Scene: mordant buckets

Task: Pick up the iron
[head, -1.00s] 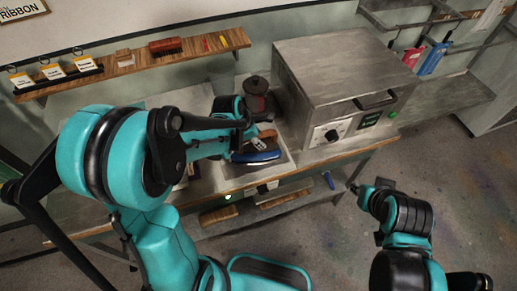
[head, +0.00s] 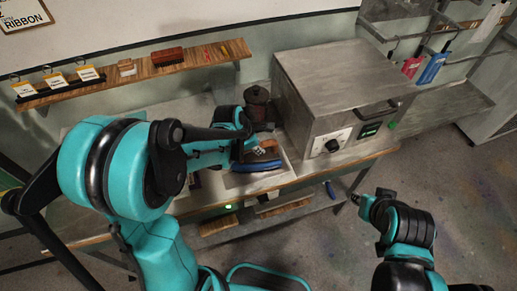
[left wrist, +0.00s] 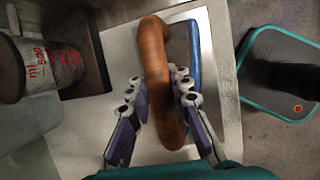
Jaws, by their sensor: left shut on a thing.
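The iron has a curved brown wooden handle (left wrist: 155,60) and a blue body (head: 258,166), whose blue edge also shows in the left wrist view (left wrist: 194,55). It is on a pale metal tray (left wrist: 222,50) on the bench. My left gripper (head: 262,150) reaches it from the left and above. In the left wrist view its two fingers (left wrist: 160,100) lie on either side of the handle, shut on it. I cannot see clear space under the iron. My right gripper (head: 366,207) is over the floor at the right, away from the iron; its fingers are too small to read.
A large grey metal box (head: 340,85) with a knob stands right of the iron. A dark reddish canister (head: 257,106) is just behind the iron. A cup with red markings (left wrist: 40,68) shows in the left wrist view. A wooden shelf (head: 205,58) runs along the wall.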

